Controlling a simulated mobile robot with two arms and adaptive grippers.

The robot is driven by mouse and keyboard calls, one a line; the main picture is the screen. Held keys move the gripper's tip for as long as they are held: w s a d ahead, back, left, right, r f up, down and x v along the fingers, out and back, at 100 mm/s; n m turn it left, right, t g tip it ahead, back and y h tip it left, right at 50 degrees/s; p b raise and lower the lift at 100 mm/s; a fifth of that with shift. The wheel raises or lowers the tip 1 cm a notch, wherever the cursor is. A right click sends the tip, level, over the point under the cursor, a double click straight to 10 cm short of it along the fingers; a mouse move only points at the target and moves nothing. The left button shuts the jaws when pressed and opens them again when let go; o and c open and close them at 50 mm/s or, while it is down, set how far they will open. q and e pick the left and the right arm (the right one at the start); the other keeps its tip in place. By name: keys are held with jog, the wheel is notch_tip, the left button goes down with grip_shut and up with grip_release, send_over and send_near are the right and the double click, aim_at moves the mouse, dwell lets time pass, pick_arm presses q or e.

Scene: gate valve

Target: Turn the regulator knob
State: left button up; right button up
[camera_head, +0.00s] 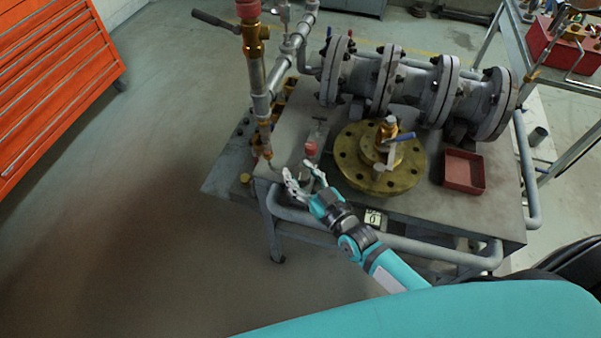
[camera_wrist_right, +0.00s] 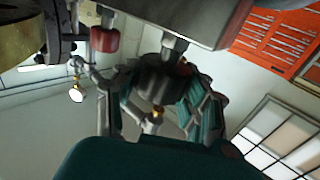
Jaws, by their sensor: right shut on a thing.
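My right gripper (camera_head: 304,174) reaches in from the lower right in the head view, at the front left corner of the workbench. In the wrist view, its jointed fingers (camera_wrist_right: 160,104) are closed around a dark round knob (camera_wrist_right: 160,78), which I take as the regulator knob. The knob sits on a short metal stem from a grey block (camera_wrist_right: 200,18). In the head view the knob is too small or hidden to make out between the fingers. A red knob (camera_head: 311,148) stands just behind the fingertips; a red knob (camera_wrist_right: 105,38) also shows beside the dark one. My left gripper is not in view.
The workbench (camera_head: 460,220) carries a brass flange (camera_head: 350,172) with a blue-handled valve, a large grey flanged pipe (camera_head: 415,88) and a red tray (camera_head: 464,172). A vertical pipe (camera_head: 258,85) rises left of my gripper. An orange tool cabinet (camera_head: 50,70) stands at left; the floor between is clear.

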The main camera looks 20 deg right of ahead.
jog(key=shift+r+m+h+p, duration=0.2)
jog(key=shift+m+h+p, duration=0.2)
jog(key=shift+h+p, duration=0.25)
jog(key=shift+f+m+t+h+p, duration=0.2)
jog(key=shift+m+t+h+p, duration=0.15)
jog(key=shift+h, duration=0.2)
jog(key=o, duration=1.2)
jog(key=s, duration=0.4)
jog(key=s+d, duration=0.1)
jog(key=s, duration=0.3)
jog(key=s+d, duration=0.1)
jog(key=s, duration=0.3)
